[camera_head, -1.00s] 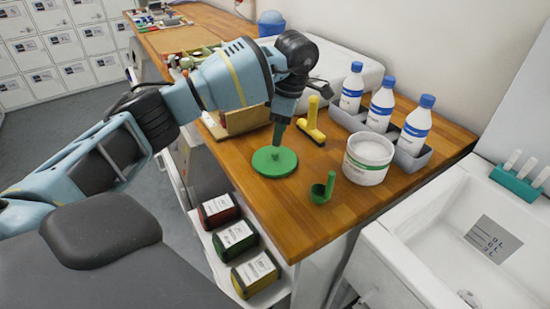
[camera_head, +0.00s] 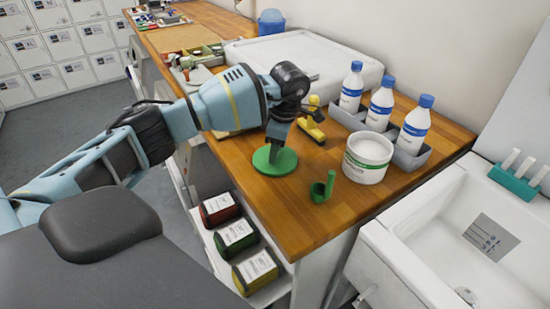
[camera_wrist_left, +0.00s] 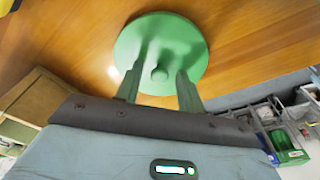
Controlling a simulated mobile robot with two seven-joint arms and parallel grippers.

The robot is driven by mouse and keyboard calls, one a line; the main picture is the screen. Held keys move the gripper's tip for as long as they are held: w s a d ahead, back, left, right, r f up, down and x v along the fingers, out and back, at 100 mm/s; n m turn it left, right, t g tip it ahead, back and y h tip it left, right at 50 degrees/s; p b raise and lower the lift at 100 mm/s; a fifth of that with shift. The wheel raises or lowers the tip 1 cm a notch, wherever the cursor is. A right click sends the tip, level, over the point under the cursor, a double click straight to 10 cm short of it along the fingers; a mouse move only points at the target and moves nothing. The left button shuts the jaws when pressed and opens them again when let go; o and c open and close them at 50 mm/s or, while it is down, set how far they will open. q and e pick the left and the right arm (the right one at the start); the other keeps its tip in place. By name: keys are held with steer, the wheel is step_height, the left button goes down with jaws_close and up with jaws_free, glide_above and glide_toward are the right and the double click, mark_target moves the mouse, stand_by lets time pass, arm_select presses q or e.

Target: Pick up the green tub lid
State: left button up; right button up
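The green tub lid (camera_head: 264,165), a round disc with a small knob, lies flat on the wooden counter. It also shows in the left wrist view (camera_wrist_left: 160,28), with its knob (camera_wrist_left: 160,74). My left gripper (camera_head: 275,152) points down over the lid's middle. In the left wrist view its two fingers (camera_wrist_left: 160,80) stand apart, one on each side of the knob, with gaps visible; whether the knob is fully between the tips is hard to tell. A white tub (camera_head: 366,170) stands to the right. My right gripper is not in view.
A green scoop (camera_head: 322,188) stands close to the lid's right. A yellow tool (camera_head: 312,130) lies behind it. A grey rack (camera_head: 408,160) holds blue-capped bottles (camera_head: 381,104). A white sink (camera_head: 440,240) is at the right. The counter's front is clear.

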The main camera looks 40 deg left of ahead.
arm_select(q)
jaws_close()
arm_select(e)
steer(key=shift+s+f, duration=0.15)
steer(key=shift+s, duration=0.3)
arm_select(q)
steer(key=shift+r, duration=0.15)
steer(key=shift+r, duration=0.5)
step_height(320, 180, up, 2)
steer(key=shift+s+d+r, duration=0.1)
steer(key=shift+r, duration=0.1)
steer(key=s+d, duration=0.3)
steer(key=s, duration=0.1)
steer(key=s+d+r, duration=0.1)
steer(key=s+d, duration=0.2)
steer(key=s, duration=0.1)
steer(key=s+d, duration=0.3)
steer(key=s, duration=0.2)
steer(key=shift+r, duration=0.2)
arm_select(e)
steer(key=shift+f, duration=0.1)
